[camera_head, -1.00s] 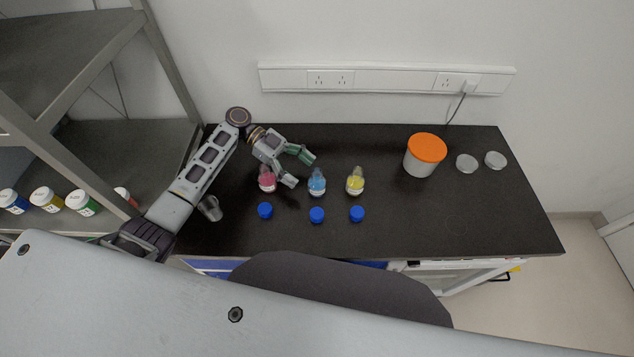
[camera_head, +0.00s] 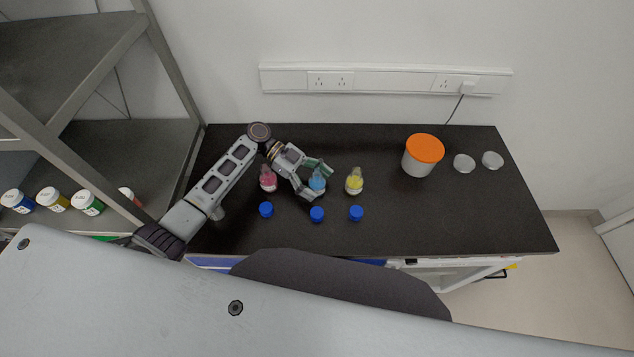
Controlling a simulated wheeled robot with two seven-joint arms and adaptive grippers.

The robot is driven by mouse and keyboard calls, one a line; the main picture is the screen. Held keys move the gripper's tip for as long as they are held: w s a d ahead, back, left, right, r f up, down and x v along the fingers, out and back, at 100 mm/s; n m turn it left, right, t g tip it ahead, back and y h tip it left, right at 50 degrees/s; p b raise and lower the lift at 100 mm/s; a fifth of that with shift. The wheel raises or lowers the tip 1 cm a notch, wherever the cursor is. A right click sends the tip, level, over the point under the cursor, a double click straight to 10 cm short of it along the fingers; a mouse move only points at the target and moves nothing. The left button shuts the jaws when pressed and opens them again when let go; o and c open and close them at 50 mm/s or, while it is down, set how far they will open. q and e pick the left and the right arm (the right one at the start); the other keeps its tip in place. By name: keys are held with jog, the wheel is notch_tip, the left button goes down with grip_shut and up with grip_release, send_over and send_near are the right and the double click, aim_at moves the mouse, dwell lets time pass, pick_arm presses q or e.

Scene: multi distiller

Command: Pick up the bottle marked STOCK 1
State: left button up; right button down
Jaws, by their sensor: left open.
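Three small flasks stand in a row on the black bench: a pink one (camera_head: 268,181), a blue one (camera_head: 317,181) and a yellow one (camera_head: 354,182). Each has a white label too small to read, so I cannot tell which is STOCK 1. My left gripper (camera_head: 319,180) is open, with one finger behind the blue flask and one in front of it. The fingers partly hide the blue flask; I cannot tell whether they touch it. My right gripper is not in view.
Blue caps (camera_head: 316,214) lie in front of the flasks. An orange-lidded tub (camera_head: 423,157) and two clear dishes (camera_head: 464,164) are to the right. Several white-capped bottles (camera_head: 53,200) stand on the left shelf. A grey vessel (camera_head: 217,213) is partly behind my arm. The bench's right end is clear.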

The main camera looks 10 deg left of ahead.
aim_at(317, 171)
pick_arm(q)
jog(key=c, duration=1.3)
jog(key=shift+o, duration=0.2)
jog(key=shift+r, duration=0.2)
jog(key=shift+r+b, duration=0.75)
jog(key=shift+r, duration=4.1)
